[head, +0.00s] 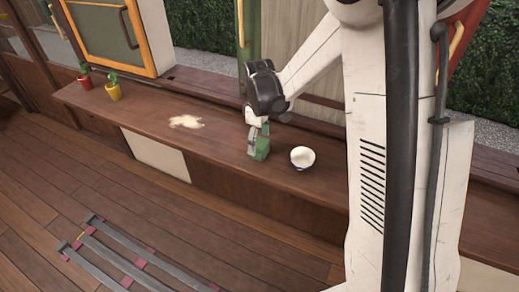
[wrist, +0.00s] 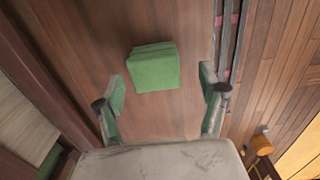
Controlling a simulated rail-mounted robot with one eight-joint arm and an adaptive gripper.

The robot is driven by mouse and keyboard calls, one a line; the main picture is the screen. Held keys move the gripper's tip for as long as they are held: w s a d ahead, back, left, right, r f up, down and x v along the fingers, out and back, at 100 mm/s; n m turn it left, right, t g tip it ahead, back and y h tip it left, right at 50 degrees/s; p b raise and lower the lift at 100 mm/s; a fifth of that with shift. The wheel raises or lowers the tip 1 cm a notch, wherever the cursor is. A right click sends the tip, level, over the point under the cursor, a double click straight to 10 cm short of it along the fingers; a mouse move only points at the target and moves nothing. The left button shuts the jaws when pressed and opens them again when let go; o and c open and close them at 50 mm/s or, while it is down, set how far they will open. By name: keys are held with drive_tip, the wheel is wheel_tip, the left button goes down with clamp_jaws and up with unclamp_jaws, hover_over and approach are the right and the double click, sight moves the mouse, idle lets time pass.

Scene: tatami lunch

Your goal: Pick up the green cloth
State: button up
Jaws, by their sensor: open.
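The green cloth (wrist: 153,67) is a folded, block-like bundle lying on the brown wooden ledge. In the wrist view it is ahead of my gripper (wrist: 163,88), whose two fingers are spread wide with nothing between the tips. The cloth is nearer the left finger than the right. In the head view my gripper (head: 257,136) points down at the ledge, and the cloth (head: 262,152) shows close below the fingers, partly hidden by them. The gap between fingertips and cloth is hard to judge there.
A white bowl (head: 302,157) stands close to the right of the cloth on the ledge (head: 225,145). A pale spill (head: 186,121) lies to the left. Red (head: 84,82) and yellow (head: 113,92) plant pots stand at the far left. Grey slats (head: 125,260) lie over the floor in front.

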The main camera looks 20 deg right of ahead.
sight(259, 143)
drive_tip(key=shift+w+d+f, duration=0.1)
drive_tip(key=shift+w+f, duration=0.05)
drive_tip(key=shift+f, duration=1)
drive_tip(key=shift+w+d+f, duration=0.1)
drive_tip(key=shift+f, duration=1)
drive_tip(key=shift+c, duration=0.5)
drive_tip(key=c, duration=1.1)
drive_tip(key=shift+o, duration=0.2)
drive_tip(key=shift+r, duration=0.1)
drive_tip(key=shift+r, duration=0.4)
drive_tip(key=r, duration=0.3)
drive_tip(key=shift+s+a+r, duration=0.2)
drive_tip(key=shift+a+r, duration=0.2)
drive_tip(key=s+a+r, duration=0.5)
drive_tip(key=a+r, duration=0.1)
drive_tip(key=a, duration=0.3)
drive_tip(key=shift+a+r, duration=0.15)
drive_tip(key=shift+a, duration=0.1)
